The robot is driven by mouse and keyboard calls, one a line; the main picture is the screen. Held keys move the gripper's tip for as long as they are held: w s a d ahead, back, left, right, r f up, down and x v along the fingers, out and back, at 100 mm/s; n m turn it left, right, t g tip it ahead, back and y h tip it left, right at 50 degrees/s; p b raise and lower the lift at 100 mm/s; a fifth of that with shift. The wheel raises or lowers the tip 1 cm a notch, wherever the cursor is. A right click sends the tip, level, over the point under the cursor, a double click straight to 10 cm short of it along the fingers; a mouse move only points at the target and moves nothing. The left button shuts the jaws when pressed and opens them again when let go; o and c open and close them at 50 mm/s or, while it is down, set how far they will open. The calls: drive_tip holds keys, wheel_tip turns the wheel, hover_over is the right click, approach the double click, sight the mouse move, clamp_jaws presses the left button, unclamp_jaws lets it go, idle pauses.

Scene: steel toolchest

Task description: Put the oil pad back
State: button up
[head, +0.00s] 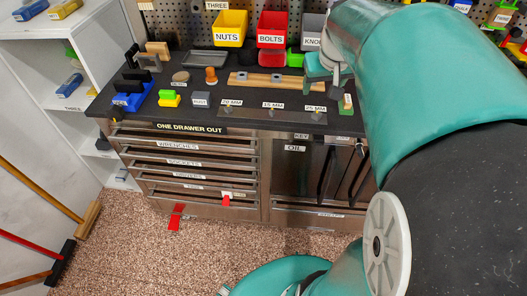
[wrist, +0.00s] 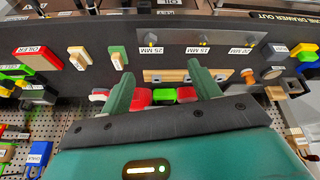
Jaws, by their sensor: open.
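My gripper (head: 320,74) hangs over the right part of the dark bench top (head: 225,113). In the wrist view its two green fingers (wrist: 160,68) are spread, with a wooden rail (wrist: 172,75) showing between and beyond them. Nothing is held. I cannot tell for sure which thing is the oil pad. A round tan disc (head: 181,76) lies on the bench, its label too small to read. A cabinet door below the bench bears an OIL label (head: 295,149).
Yellow (head: 229,27) and red (head: 271,29) bins stand at the back by the pegboard. A metal strip with size labels (head: 272,106) lies near the front edge. A red-labelled OILER item (wrist: 36,52) is beside the green-and-wood pieces. Brooms (head: 45,190) lean at left.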

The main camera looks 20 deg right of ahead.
drive_tip(key=s+a+f+n+y, duration=0.1)
drive_tip(key=s+a, duration=0.5)
drive_tip(key=a, duration=0.4)
drive_tip(key=s+a+f+n+t+y, duration=0.1)
drive_tip(key=s+a+n, duration=0.1)
drive_tip(key=s+a, duration=0.4)
drive_tip(key=a, duration=0.5)
drive_tip(key=shift+s+f, duration=0.15)
drive_tip(key=shift+s, duration=0.1)
